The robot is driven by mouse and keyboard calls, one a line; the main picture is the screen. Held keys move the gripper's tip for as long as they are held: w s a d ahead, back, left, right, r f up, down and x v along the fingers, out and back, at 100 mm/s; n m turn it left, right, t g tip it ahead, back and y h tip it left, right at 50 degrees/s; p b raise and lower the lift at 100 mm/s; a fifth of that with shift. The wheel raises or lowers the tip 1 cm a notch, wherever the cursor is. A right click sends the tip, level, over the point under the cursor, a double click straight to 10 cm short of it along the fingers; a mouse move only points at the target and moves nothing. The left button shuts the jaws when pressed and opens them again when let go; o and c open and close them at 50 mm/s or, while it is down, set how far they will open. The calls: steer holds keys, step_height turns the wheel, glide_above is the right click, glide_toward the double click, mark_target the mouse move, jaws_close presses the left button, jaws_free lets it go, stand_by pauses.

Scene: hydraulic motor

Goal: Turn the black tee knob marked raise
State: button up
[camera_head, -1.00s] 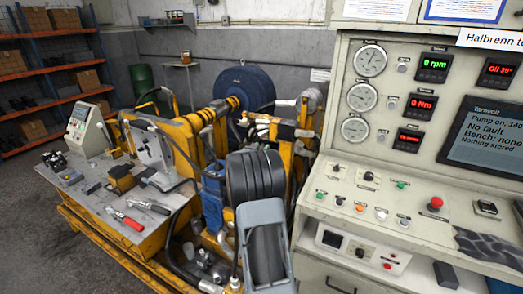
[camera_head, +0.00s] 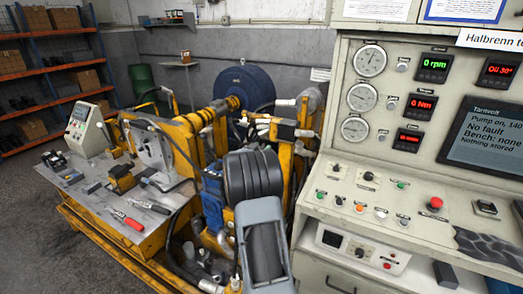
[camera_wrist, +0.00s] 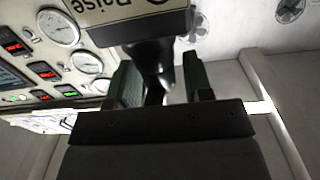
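The black tee knob (camera_wrist: 152,62) shows in the wrist view at the top middle, in front of a pale panel. A plate with the word Raise (camera_wrist: 125,8) is upside down at its upper end. My gripper (camera_wrist: 160,85) has its two dark green fingers apart, one on each side of the knob's narrow end. A light gap shows between the knob and the right finger. Contact with the left finger cannot be told. In the head view I cannot make out the knob or the fingers; my grey arm link stands low in the middle.
The pale control console (camera_head: 345,190) with gauges, lit displays and small knobs fills the right. A yellow test bench (camera_head: 95,235) with a grey top and loose tools stands left. Gauges (camera_wrist: 58,27) also show at the wrist view's left. Open floor (camera_head: 30,235) lies left of the bench.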

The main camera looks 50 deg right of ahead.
steer(key=shift+o, duration=0.9)
steer(key=shift+a, duration=0.2)
steer(key=b+v, duration=0.3)
steer(key=v, duration=1)
steer(key=shift+a, duration=0.2)
steer(key=shift+c, duration=0.2)
